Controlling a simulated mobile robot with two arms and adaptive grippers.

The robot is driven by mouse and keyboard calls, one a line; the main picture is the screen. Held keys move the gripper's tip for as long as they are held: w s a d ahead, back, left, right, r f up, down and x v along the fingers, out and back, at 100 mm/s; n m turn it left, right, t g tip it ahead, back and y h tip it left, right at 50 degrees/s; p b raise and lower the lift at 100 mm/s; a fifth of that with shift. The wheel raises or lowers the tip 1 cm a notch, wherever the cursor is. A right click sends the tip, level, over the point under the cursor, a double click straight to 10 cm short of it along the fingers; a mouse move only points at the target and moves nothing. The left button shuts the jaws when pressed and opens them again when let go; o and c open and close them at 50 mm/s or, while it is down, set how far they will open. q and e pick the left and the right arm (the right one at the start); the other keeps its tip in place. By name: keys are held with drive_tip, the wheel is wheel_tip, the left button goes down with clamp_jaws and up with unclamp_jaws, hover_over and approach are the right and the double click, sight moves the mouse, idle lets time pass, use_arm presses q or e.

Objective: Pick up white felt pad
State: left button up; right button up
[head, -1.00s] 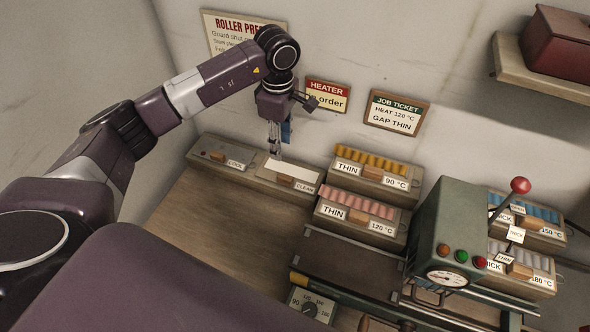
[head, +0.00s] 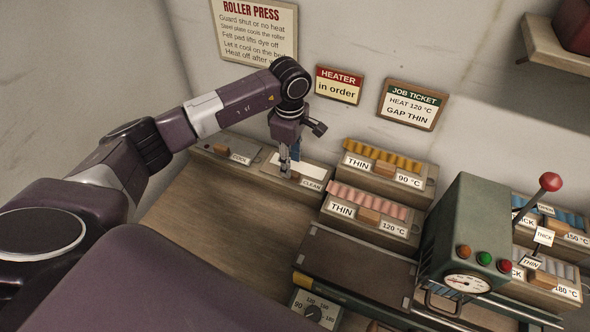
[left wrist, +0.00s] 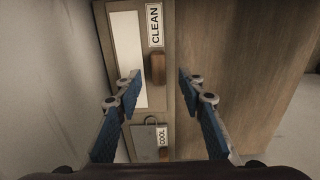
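The white felt pad (head: 312,167) lies flat on the CLEAN block at the back of the bench. It shows as a long white strip in the left wrist view (left wrist: 127,60), with a brown wooden grip (left wrist: 157,69) beside it. My left gripper (head: 285,173) points down at this block and hides part of the pad. In the left wrist view its two blue-padded fingers (left wrist: 158,85) are wide apart with nothing held; the wooden grip appears between and beyond the tips. My right gripper is not in view.
The COOL block (head: 222,150) adjoins on the left, holding a plate with a wire loop. The roller press (head: 455,230) with a red-knobbed lever is farther right. The wall stands close behind; the bench front left (head: 215,210) is clear.

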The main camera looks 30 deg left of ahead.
sight(292, 172)
use_arm(q)
drive_tip(key=shift+w+f+p, duration=0.1)
drive_tip(key=shift+f+p, duration=0.55)
drive_tip(key=shift+f, duration=1.3)
drive_tip(key=shift+c, duration=0.6)
clamp_jaws()
